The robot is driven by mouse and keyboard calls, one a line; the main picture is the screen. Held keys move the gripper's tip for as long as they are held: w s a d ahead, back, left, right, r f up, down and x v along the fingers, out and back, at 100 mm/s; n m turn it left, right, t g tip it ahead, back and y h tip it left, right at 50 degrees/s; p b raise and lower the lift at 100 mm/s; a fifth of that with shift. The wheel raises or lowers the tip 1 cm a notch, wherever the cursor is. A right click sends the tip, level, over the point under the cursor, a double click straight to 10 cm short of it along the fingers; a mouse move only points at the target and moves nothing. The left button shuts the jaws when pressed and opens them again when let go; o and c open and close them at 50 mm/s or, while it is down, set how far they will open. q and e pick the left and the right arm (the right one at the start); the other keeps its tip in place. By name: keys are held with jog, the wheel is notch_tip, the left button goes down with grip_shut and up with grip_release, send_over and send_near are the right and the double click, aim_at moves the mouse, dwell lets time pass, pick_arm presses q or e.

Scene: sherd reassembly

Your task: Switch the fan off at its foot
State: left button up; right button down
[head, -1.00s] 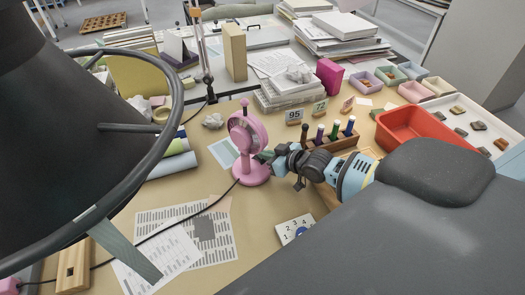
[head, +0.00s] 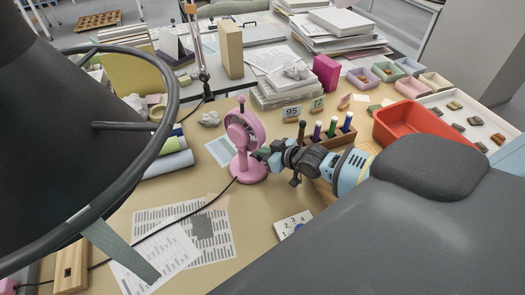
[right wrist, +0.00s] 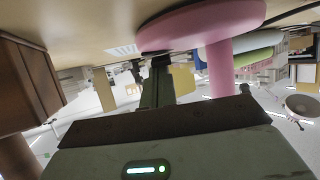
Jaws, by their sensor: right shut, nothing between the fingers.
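The pink fan (head: 243,132) stands upright on the table, its round foot (head: 247,173) flat on the tabletop. My right gripper (head: 262,153) reaches in from the right, just beside the fan's stem and above the foot's right side. In the right wrist view, which is upside down, the pink foot (right wrist: 203,22) and stem (right wrist: 220,68) lie close to the dark fingers (right wrist: 159,65). The fingers are shut with nothing between them. Whether they touch the foot is unclear. No switch can be made out. My left gripper is not in view.
A wooden rack (head: 336,138) with coloured markers stands behind my right forearm. A red tray (head: 414,124) is farther right. A black cable (head: 140,243) runs from the fan to the lower left. Printed sheets (head: 190,232) lie in front of the fan. A dark cone with a ring (head: 75,110) blocks the left.

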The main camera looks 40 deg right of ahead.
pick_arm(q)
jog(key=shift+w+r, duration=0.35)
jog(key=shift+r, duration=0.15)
pick_arm(e)
jog(key=shift+r, duration=0.65)
